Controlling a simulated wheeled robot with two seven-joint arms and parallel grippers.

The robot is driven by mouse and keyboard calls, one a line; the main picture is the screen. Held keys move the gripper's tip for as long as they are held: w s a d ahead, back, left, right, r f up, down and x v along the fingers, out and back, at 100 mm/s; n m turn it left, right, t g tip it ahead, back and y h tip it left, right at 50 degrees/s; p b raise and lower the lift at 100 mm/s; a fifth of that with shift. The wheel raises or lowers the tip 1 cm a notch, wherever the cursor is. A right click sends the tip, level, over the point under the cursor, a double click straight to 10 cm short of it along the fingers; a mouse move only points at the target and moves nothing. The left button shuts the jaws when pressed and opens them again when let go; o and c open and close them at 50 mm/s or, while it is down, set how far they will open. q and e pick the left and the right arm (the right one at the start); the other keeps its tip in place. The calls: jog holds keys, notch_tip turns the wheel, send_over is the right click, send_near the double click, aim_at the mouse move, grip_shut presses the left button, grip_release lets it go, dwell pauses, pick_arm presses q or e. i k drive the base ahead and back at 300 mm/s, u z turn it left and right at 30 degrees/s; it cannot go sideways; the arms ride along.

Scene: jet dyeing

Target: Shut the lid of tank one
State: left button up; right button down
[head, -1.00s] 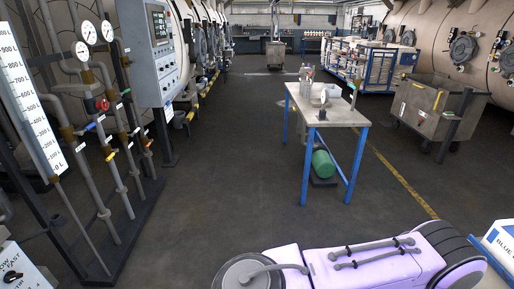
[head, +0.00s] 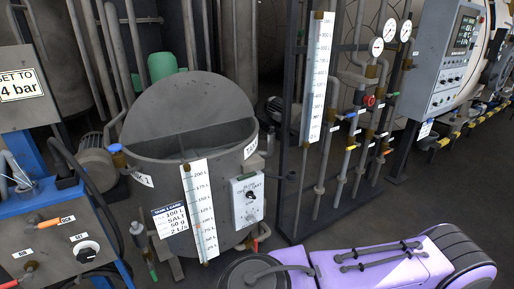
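Tank one is a grey cylindrical tank (head: 160,185) left of centre in the head view, with a tag reading partly "TANK" on its right side. Its lid (head: 185,102) is a grey plate standing raised and tilted at the back of the rim. The front of the opening is uncovered, and the dark inside shows below the lid. A white level scale (head: 199,210) and a small control box (head: 247,199) are on the tank's front.
A blue-framed control panel (head: 65,235) stands close on the tank's left. A rack of pipes with a tall scale (head: 318,75) stands to its right. A recipe card (head: 170,220) hangs on the tank's front. Dark floor (head: 430,200) is free at the right.

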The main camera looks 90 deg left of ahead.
aim_at(184, 102)
jog(key=u, duration=0.3)
jog(key=k, duration=0.8)
jog(key=u, duration=1.65)
